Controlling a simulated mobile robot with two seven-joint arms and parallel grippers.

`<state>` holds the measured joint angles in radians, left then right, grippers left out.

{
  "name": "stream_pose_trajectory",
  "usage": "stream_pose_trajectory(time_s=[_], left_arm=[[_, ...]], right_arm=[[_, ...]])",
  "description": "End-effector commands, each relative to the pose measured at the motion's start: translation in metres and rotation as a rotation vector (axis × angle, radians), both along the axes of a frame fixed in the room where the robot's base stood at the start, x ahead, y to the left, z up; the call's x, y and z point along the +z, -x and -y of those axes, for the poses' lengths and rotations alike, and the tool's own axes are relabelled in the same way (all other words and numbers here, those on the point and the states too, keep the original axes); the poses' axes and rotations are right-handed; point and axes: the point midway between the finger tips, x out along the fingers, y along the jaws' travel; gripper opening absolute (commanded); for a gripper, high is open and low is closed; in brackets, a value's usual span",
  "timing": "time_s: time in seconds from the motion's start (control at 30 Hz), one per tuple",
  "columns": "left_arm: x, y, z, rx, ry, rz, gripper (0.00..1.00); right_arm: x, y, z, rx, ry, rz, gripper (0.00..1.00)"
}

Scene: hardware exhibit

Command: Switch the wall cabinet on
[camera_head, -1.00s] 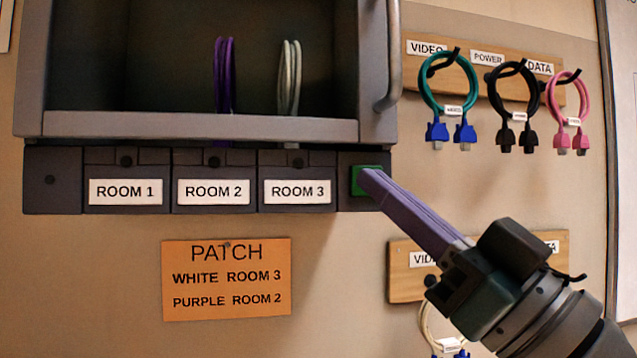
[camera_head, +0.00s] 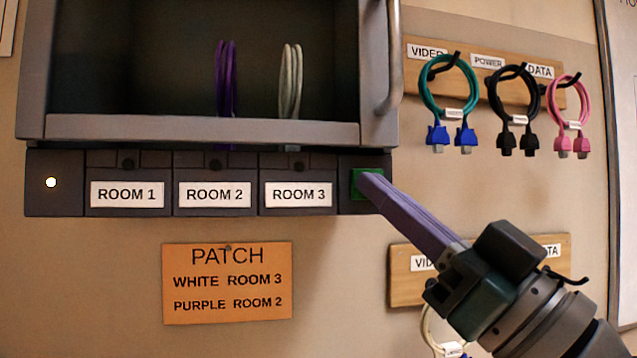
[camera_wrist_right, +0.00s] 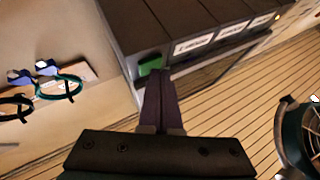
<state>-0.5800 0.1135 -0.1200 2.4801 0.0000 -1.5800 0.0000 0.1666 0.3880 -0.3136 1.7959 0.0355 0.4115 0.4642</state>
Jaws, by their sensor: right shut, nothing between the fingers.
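The grey wall cabinet (camera_head: 210,131) hangs on the wall with a dark panel below it. The panel carries a green button (camera_head: 357,184) at its right end and a small round light (camera_head: 51,183), lit white, at its left end. My right gripper (camera_head: 369,183) is shut and empty, with its purple-grey fingertips at the green button, covering part of it. In the right wrist view the fingertips (camera_wrist_right: 160,76) are just by the green button (camera_wrist_right: 150,66); exact contact is hard to tell. My left gripper is not in view.
ROOM 1, ROOM 2 and ROOM 3 labels (camera_head: 213,195) line the panel. Purple (camera_head: 226,80) and white (camera_head: 290,80) cables hang in the cabinet. An orange PATCH note (camera_head: 227,284) is below. Cable coils hang from a wooden board (camera_head: 480,72) on the right, with another board (camera_head: 405,275) behind my arm.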

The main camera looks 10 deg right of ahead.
Motion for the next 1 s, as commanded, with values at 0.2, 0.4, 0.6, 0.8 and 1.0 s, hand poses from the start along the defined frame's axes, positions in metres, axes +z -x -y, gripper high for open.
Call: stream_pose_trajectory(time_s=[0.2,0.4,0.6,0.8,1.0], left_arm=[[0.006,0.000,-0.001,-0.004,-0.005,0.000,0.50],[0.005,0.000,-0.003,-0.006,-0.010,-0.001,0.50],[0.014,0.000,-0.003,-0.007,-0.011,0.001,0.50],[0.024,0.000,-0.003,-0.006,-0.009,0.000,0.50],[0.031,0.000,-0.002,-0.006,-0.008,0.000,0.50]], right_arm=[[0.001,0.009,0.000,0.001,-0.001,0.000,0.00],[0.000,0.009,0.000,0.000,0.000,0.000,0.00],[0.002,0.022,0.001,0.000,0.000,-0.003,0.00],[0.002,0.044,0.002,0.000,0.000,-0.003,0.00],[0.001,0.064,0.002,0.001,0.000,-0.002,0.00]])
